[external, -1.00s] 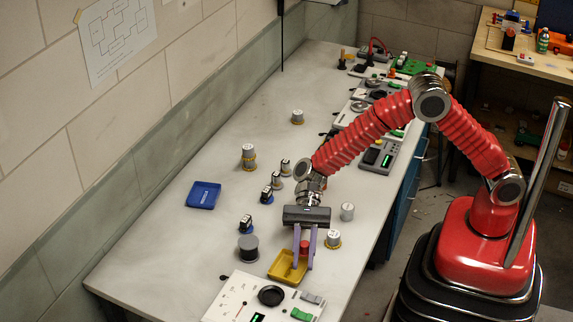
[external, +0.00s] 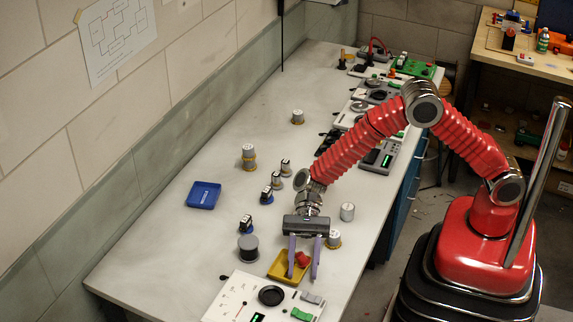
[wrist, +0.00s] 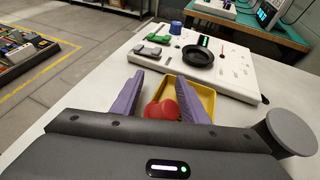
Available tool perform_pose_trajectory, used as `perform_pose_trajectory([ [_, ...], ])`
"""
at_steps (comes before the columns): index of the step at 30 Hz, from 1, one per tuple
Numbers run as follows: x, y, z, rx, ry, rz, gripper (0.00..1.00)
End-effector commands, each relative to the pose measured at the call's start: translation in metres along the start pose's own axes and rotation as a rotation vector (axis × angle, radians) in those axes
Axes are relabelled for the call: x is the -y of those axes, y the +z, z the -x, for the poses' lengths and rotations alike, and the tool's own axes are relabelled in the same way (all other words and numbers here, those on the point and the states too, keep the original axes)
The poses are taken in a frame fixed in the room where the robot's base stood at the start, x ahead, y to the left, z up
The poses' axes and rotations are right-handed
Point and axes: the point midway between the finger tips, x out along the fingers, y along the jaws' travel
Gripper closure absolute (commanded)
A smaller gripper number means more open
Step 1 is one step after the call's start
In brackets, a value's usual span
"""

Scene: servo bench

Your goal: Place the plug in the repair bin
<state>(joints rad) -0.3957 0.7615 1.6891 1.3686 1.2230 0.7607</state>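The red plug (external: 302,259) lies tilted at the yellow tray (external: 279,270), apparently inside it. In the wrist view the plug (wrist: 166,109) shows at the near end of the yellow tray (wrist: 204,93), partly hidden by my gripper's body. My gripper (external: 303,271) points down over the tray with its purple fingers spread, one on each side of the plug. In the wrist view the fingers (wrist: 160,79) are also wide apart, with gaps beside the plug. No label naming the repair bin is readable.
A white panel (external: 232,293) with a black dish stands just in front of the yellow tray. A dark grey spool (external: 248,248) is close on the left, a grey-and-yellow cylinder (external: 333,239) on the right. The bench is clear around the blue tray.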

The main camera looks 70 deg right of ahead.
Motion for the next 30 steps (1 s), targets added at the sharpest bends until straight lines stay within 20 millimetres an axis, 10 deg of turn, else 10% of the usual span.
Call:
perform_pose_trajectory([
  [11,0.000,0.001,0.007,0.000,0.000,0.000,0.60],
  [30,0.001,0.001,0.106,0.000,-0.002,0.000,0.60],
])
